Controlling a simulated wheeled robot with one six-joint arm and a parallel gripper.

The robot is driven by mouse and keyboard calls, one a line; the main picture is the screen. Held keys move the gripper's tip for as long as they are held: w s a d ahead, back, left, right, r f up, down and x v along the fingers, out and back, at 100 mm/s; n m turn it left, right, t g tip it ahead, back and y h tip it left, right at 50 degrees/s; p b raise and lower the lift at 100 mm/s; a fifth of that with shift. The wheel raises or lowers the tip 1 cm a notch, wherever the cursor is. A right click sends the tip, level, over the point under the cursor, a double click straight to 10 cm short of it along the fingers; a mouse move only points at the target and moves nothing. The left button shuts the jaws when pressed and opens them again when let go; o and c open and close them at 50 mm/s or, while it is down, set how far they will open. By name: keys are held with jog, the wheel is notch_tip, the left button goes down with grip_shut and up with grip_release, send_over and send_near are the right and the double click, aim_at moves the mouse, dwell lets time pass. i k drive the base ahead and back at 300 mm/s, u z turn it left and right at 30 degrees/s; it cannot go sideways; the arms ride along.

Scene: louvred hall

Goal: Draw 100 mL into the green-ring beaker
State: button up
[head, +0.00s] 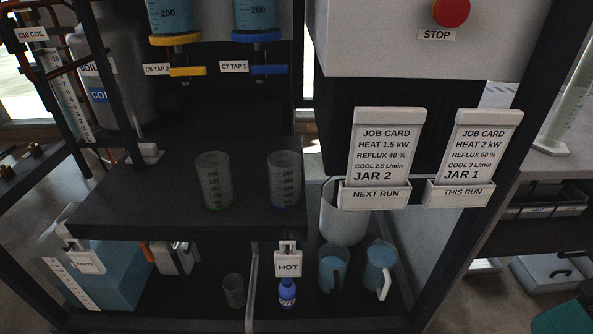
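The green-ring beaker (214,181) stands upright on the dark shelf (130,190), a green band at its base. It looks empty. A second beaker (284,181) with a blue band stands to its right and also looks empty. Above and behind them are two graduated vessels with blue liquid: the left vessel (170,14) has a yellow-handled tap (187,71) with a C8 tap label, and the right vessel (255,14) has a blue-handled tap (269,71) labelled C7 TAP 1. Both spouts hang clear of the beakers. My gripper is not in view.
Job cards for JAR 2 (383,148) and JAR 1 (482,146) stand at the right, below a red STOP button (451,11). The lower level holds a small beaker (233,291), a blue bottle (287,293) and two jugs (378,268). The shelf left of the beakers is mostly bare.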

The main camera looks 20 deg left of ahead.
aim_at(213, 169)
jog(key=z, duration=2.45)
jog(key=k, duration=1.65)
jog(key=u, duration=1.6)
